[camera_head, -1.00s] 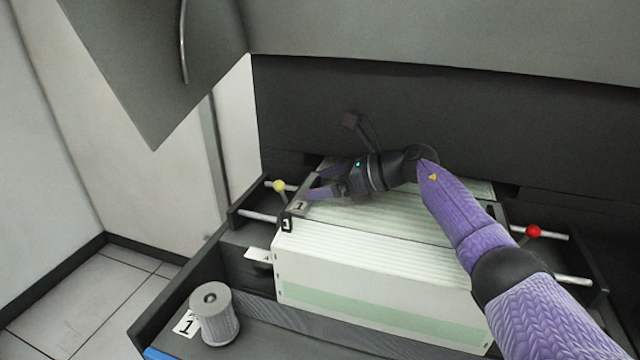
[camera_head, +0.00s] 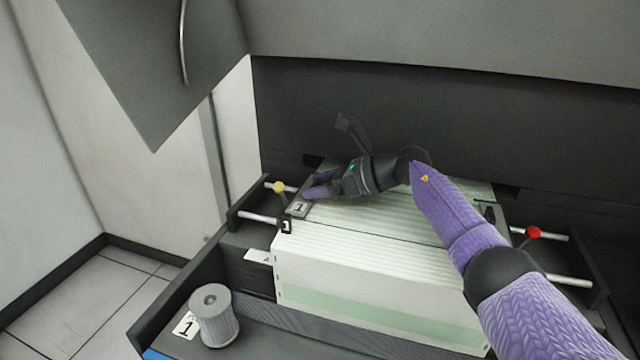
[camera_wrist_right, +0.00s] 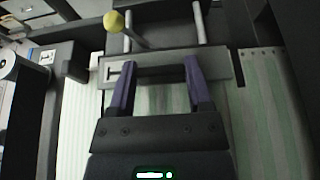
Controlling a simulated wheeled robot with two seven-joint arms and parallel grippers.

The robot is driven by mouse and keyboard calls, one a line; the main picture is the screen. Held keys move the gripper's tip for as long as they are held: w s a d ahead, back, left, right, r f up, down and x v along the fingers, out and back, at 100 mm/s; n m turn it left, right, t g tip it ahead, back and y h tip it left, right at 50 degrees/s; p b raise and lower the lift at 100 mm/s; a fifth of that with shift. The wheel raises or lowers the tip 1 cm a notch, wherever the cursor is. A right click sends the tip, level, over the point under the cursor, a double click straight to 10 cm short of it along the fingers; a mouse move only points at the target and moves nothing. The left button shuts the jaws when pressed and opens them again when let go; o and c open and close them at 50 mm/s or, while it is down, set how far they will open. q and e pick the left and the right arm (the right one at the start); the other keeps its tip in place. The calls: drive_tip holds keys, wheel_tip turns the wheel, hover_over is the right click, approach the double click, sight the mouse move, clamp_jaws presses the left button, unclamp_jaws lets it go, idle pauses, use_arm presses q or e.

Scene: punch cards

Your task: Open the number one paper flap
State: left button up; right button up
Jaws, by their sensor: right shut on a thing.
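The number one paper flap (camera_head: 299,209) is a grey plate with a small "1" label, at the left end of the paper stack (camera_head: 370,235). It lies flat across the paper edge. In the right wrist view it is a grey bar (camera_wrist_right: 221,69) with its label at the left. My right gripper (camera_head: 312,190) is at the flap, its purple fingers shut on it. In the right wrist view the gripper (camera_wrist_right: 160,72) has its fingers apart, with part of the flap between them. The far finger is partly hidden in the head view. My left gripper is not in view.
A yellow-knobbed lever (camera_head: 279,187) stands just left of the flap, close to my fingers. A red-knobbed lever (camera_head: 533,232) is at the right. A grey spool (camera_head: 214,318) stands at the front left. A dark wall (camera_head: 440,115) rises behind the stack.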

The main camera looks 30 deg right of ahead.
drive_tip(key=shift+w+a+r+g+h+p, duration=0.15)
drive_tip(key=shift+r+g+h+p, duration=0.6)
drive_tip(key=shift+p, duration=0.4)
drive_tip(key=shift+w+a+r+g+h+p, duration=0.1)
drive_tip(key=shift+w+a+g+h+p, duration=0.1)
drive_tip(key=shift+g+h+p, duration=0.3)
drive_tip(key=shift+w+a+g+h, duration=0.15)
drive_tip(key=shift+g+h, duration=0.2)
drive_tip(key=shift+g, duration=0.2)
drive_tip(key=shift+w+a+r+g+h+b, duration=0.1)
drive_tip(key=shift+w+g+h+b, duration=0.1)
drive_tip(key=shift+g+h, duration=0.15)
drive_tip(key=shift+w+a+r+g+h+b, duration=0.1)
drive_tip(key=shift+g+h+b, duration=0.05)
drive_tip(key=shift+g+h, duration=0.2)
